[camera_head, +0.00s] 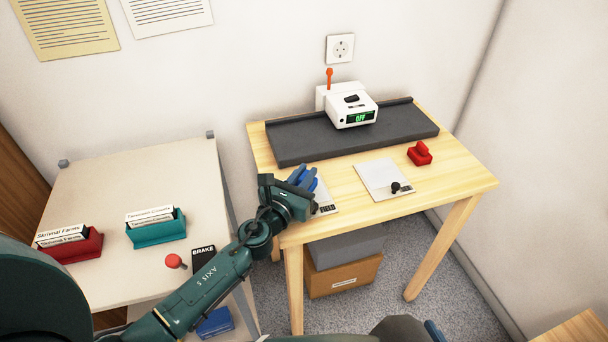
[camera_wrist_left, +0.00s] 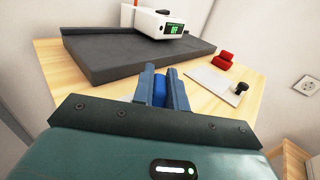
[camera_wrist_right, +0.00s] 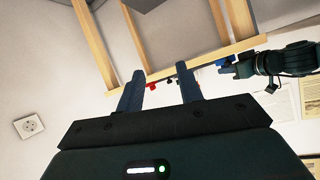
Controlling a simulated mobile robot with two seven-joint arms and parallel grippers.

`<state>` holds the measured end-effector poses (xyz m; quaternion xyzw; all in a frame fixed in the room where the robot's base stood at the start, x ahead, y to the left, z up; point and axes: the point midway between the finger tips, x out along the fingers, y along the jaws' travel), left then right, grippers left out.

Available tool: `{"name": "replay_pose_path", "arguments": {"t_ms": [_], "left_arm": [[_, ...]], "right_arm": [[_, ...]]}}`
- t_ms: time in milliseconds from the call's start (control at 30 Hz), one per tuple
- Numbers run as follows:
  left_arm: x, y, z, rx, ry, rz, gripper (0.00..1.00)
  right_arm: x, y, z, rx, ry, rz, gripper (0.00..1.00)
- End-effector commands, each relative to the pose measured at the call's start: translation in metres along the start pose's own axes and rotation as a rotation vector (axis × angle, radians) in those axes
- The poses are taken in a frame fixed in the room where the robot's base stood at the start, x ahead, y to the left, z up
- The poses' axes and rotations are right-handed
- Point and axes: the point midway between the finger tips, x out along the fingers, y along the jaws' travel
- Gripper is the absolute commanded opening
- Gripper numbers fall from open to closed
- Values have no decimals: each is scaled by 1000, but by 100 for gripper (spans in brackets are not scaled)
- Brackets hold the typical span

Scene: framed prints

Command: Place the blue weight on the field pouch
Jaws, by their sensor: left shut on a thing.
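My left gripper (camera_head: 302,180) is above the near left part of the wooden table. It is shut on the blue weight (camera_wrist_left: 159,91), which shows between its fingers in the left wrist view. A white flat pouch (camera_head: 326,200) lies below this gripper, partly hidden by it. A second white flat pouch (camera_head: 378,174) lies to its right, with a small black weight (camera_head: 396,187) at its near right corner. The labels are too small to read, so I cannot tell which is the field pouch. My right gripper (camera_wrist_right: 161,93) is open and empty, away from the pouches.
A red weight (camera_head: 419,153) stands on the table (camera_head: 455,173) at the right. A dark grey raised mat (camera_head: 297,142) carries a white device (camera_head: 352,107) reading OFF. A pale side table (camera_head: 130,185) at left holds red and teal card holders (camera_head: 157,232).

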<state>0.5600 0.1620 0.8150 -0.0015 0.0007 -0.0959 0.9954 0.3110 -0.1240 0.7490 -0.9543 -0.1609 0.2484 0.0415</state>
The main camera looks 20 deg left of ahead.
Motion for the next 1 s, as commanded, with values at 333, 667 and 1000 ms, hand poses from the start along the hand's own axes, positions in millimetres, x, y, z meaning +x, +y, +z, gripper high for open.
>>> {"name": "replay_pose_path", "arguments": {"t_ms": [333, 667, 1000], "left_arm": [[0, 0, -2, 2, 4, 0, 36], [-1, 0, 3, 2, 5, 0, 36], [-55, 0, 8, 3, 7, -2, 36]], "right_arm": [[-1, 0, -4, 1, 7, 0, 36], [-3, -1, -5, -3, 0, 3, 36], [-3, 0, -2, -18, -15, 8, 36]]}}
